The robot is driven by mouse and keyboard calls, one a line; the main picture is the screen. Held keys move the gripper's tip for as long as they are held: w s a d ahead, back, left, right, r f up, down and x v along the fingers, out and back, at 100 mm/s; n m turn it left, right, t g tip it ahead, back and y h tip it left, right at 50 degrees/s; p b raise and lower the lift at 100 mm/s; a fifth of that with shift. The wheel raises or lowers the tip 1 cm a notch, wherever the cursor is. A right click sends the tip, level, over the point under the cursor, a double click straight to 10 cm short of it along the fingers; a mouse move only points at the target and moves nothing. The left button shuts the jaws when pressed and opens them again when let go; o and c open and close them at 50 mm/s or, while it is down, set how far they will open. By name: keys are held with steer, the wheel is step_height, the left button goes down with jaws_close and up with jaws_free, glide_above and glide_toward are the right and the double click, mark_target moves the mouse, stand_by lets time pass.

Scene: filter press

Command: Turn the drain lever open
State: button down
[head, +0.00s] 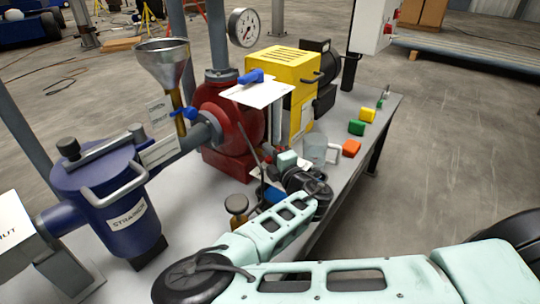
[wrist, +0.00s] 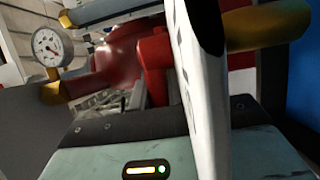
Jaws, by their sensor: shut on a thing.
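My gripper (head: 277,158) is low beside the red pump (head: 225,115), at the near edge of the bench. In the wrist view a red lever (wrist: 154,62), which I take as the drain lever, stands at the grey fingers of my gripper (wrist: 125,98). The jaws are shut on it. A white plate edge with dark lettering (wrist: 190,100) cuts across the wrist view and hides part of the fingers and lever. In the head view my own wrist hides most of the lever, so its angle cannot be told.
A blue strainer (head: 105,190) and a funnel (head: 163,62) stand to the left. A white plate with a blue handle (head: 251,77) is above my gripper. A gauge (wrist: 47,47) shows in the wrist view.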

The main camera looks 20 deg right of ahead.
steer(key=c, duration=1.4)
jaws_free()
steer(key=shift+o, duration=0.2)
steer(key=p+v, duration=0.2)
steer(key=v, duration=1.5)
steer(key=shift+s+p, duration=0.2)
steer(key=shift+p, duration=0.2)
